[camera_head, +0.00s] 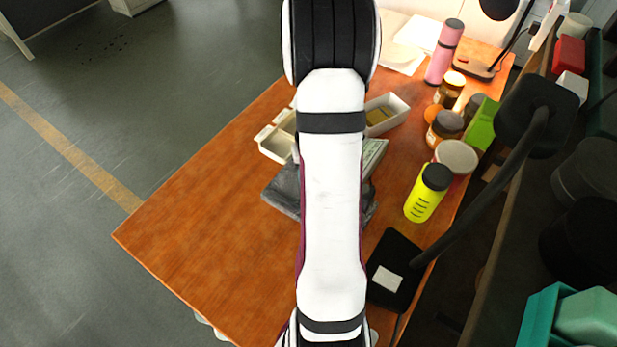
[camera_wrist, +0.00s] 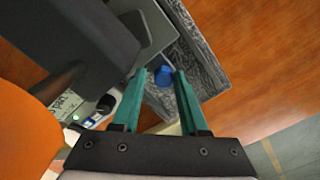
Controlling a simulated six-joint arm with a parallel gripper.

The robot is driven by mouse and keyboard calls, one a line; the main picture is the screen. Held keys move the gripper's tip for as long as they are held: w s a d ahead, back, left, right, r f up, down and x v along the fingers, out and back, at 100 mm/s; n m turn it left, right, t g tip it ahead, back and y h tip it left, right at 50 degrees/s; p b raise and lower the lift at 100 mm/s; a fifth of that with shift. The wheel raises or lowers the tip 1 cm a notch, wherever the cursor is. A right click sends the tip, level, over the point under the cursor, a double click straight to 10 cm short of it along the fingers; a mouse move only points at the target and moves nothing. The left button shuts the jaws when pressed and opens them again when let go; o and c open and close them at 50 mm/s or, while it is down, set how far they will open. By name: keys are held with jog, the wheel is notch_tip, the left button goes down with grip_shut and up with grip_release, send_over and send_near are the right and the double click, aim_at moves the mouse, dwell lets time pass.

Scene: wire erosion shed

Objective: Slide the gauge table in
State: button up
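My gripper (camera_wrist: 160,73) shows two green fingers standing apart in the wrist view. A small blue piece (camera_wrist: 164,77) shows between the fingertips, with gaps at its sides; I cannot tell its depth. It lies by a grey speckled, stone-like body (camera_wrist: 201,62) with straight edges, which I take to be part of the gauge table. A flat grey plate (camera_wrist: 155,27) lies beside it. In the head view, a grey speckled body (camera_head: 284,190) sits on the wooden table, largely hidden behind my arm. My gripper is hidden in that view.
The wooden table (camera_head: 200,220) is clear at the left. A cream tray (camera_head: 275,140) and a white box (camera_head: 388,112) stand behind. A yellow bottle (camera_head: 424,196), jars and a black lamp (camera_head: 394,270) line the right. In the wrist view, a large dark body (camera_wrist: 80,40) fills the upper left.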

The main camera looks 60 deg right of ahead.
jog(key=o, duration=0.4)
jog(key=shift+a, duration=0.1)
jog(key=shift+c, duration=0.2)
notch_tip(320, 180, up, 16)
jog(key=shift+f, duration=0.15)
jog(key=w+a+r+n, duration=0.1)
jog(key=w+a+r, duration=0.15)
jog(key=a, duration=0.75)
jog(key=s+a+f+n+y, duration=0.1)
jog(key=s+a, duration=0.4)
jog(key=a, duration=0.5)
jog(key=s+a+n, duration=0.1)
jog(key=s+a, duration=0.4)
jog(key=a, duration=0.6)
jog(key=shift+a+f+y, duration=0.25)
jog(key=shift+f+y, duration=0.15)
